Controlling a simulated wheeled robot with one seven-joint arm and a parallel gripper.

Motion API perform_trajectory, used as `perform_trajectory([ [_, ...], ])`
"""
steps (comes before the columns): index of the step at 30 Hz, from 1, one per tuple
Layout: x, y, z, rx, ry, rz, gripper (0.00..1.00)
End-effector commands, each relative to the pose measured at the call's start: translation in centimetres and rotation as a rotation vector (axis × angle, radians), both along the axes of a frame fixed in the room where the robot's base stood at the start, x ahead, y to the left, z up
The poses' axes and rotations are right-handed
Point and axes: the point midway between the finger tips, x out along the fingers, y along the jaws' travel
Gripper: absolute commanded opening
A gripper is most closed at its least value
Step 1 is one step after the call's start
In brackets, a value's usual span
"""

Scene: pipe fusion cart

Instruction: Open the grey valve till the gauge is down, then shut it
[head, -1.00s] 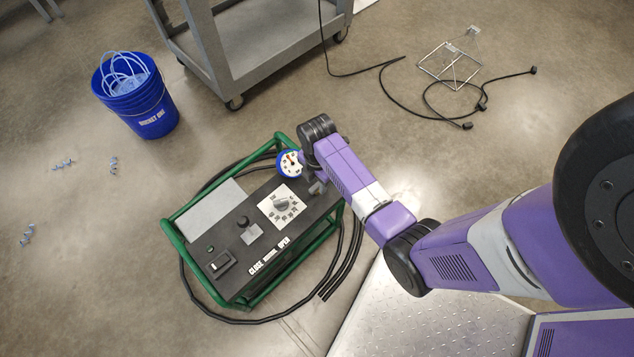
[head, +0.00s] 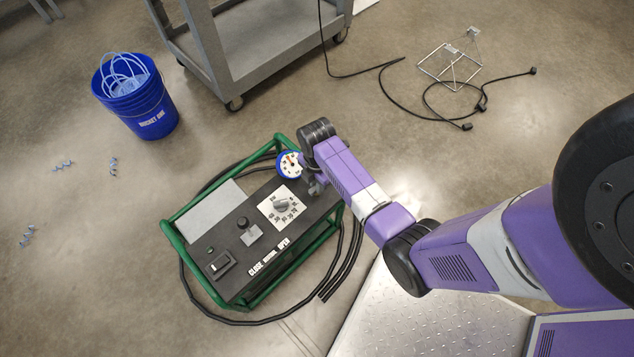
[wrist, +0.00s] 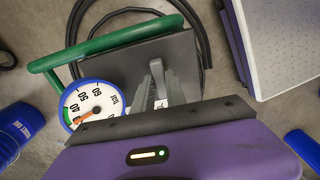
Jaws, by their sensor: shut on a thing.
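The grey valve (wrist: 157,76) stands on the black panel of the green-framed cart and shows as a grey upright piece between my fingers in the wrist view. My gripper (wrist: 163,90) is shut on it; in the head view my gripper (head: 316,189) is at the panel's right end, where my wrist hides most of the valve. The blue-rimmed gauge (wrist: 84,98) has a white face beside the valve. Its orange needle points to the lower left, close to a coloured band; I cannot read the exact value. The gauge also shows in the head view (head: 287,168).
The panel bears a dial (head: 282,205), a black knob (head: 243,222) and a rocker switch (head: 219,264). The green frame (head: 180,244) surrounds it. Black hoses loop around the cart. A blue bucket (head: 150,112) and a grey trolley (head: 206,58) stand behind.

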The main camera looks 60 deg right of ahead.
Motion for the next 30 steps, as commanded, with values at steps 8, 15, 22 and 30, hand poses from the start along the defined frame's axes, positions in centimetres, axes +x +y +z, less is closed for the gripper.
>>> perform_trajectory([
  [8,-0.05,0.01,0.37,0.001,0.003,-0.154,0.00],
  [15,-0.02,0.02,0.40,0.000,0.002,-0.373,0.00],
  [22,-0.05,0.03,0.32,0.000,0.003,-0.592,0.00],
  [30,-0.01,-0.02,0.28,0.000,0.002,-0.849,0.00],
])
